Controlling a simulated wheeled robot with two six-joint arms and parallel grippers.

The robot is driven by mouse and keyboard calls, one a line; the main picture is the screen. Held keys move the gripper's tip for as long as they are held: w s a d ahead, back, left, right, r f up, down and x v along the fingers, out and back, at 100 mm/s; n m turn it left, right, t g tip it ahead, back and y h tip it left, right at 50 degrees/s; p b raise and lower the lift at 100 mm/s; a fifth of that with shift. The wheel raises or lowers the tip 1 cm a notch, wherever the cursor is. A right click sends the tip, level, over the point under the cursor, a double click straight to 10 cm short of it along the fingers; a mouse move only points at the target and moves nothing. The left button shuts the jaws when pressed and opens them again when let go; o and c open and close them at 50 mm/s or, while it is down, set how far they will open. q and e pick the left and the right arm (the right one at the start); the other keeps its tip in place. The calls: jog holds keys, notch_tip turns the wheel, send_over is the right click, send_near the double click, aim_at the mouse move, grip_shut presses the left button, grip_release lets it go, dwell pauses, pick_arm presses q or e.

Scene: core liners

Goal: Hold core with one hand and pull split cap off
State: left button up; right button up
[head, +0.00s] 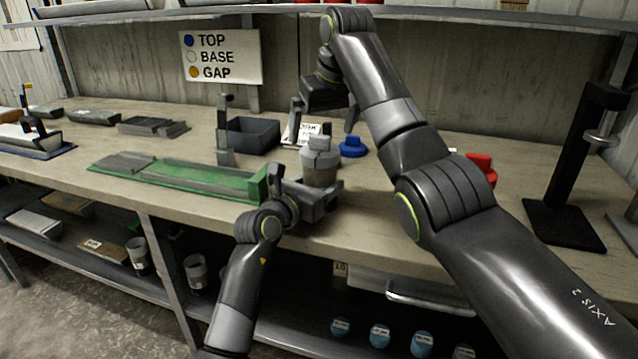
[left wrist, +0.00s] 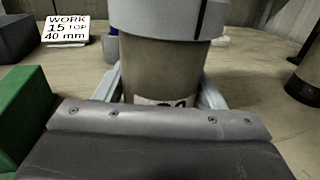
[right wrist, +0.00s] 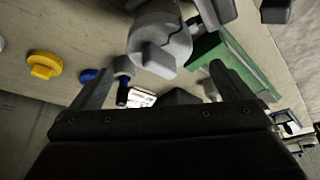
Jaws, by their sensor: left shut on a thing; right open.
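The core (head: 318,176) stands upright on the bench, a grey-brown cylinder with a grey cap (head: 320,152) on its top end. In the left wrist view the core (left wrist: 165,70) is between my fingers, below the cap (left wrist: 165,18), which has a dark split line. My left gripper (head: 318,187) is shut on the core. My right gripper (head: 325,115) is open and empty, above and behind the cap. The right wrist view shows the cap (right wrist: 172,45) with a raised block and a jagged split, beyond my fingertips and not between them. The cap hides most of the core there.
A green tray (head: 205,178) lies left of the core. A blue cap (head: 353,146) is behind it, and a yellow cap (right wrist: 45,66) shows in the right wrist view. A dark box (head: 252,134), a red object (head: 482,168) and a black stand (head: 565,222) are also on the bench.

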aim_at(319, 135)
jog(key=shift+x, duration=2.45)
jog(key=c, duration=1.3)
pick_arm(q)
jog(key=shift+w+f, duration=0.1)
pick_arm(e)
jog(key=shift+o, duration=0.2)
jog(key=shift+w+r, duration=0.1)
jog(key=shift+r, duration=0.85)
jog(key=shift+r, duration=0.1)
jog(key=shift+r, duration=2.7)
